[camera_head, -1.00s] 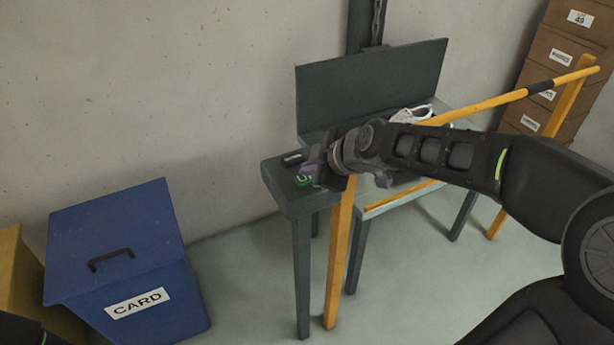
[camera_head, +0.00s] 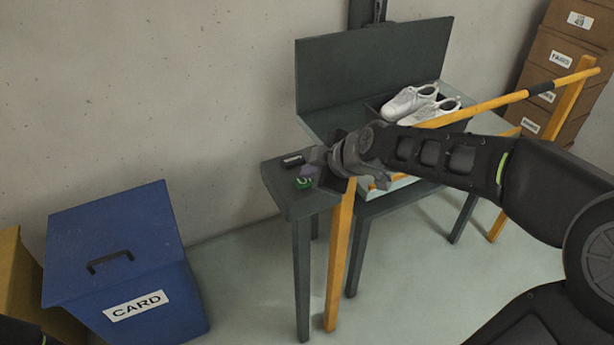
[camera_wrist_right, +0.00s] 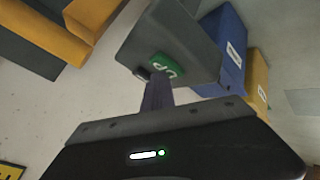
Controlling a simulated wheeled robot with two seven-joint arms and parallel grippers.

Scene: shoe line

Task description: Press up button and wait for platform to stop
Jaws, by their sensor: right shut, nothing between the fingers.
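A small grey control stand (camera_head: 290,205) carries a green button (camera_head: 304,183) with a white mark and a dark button (camera_head: 293,160). The green button also shows in the wrist view (camera_wrist_right: 165,67). My right gripper (camera_head: 314,160) is shut and empty, its fingertips just over the stand beside the green button. In the wrist view the fingers (camera_wrist_right: 157,92) end close to both buttons; I cannot tell whether they touch. The grey platform (camera_head: 318,121) with its upright back panel (camera_head: 370,68) stands behind, bearing a pair of white shoes (camera_head: 410,102).
A yellow barrier rail (camera_head: 490,103) on posts runs in front of the platform. A blue CARD bin (camera_head: 115,255) stands on the floor at left. Labelled brown boxes (camera_head: 560,55) are stacked at the back right. Open floor lies between bin and stand.

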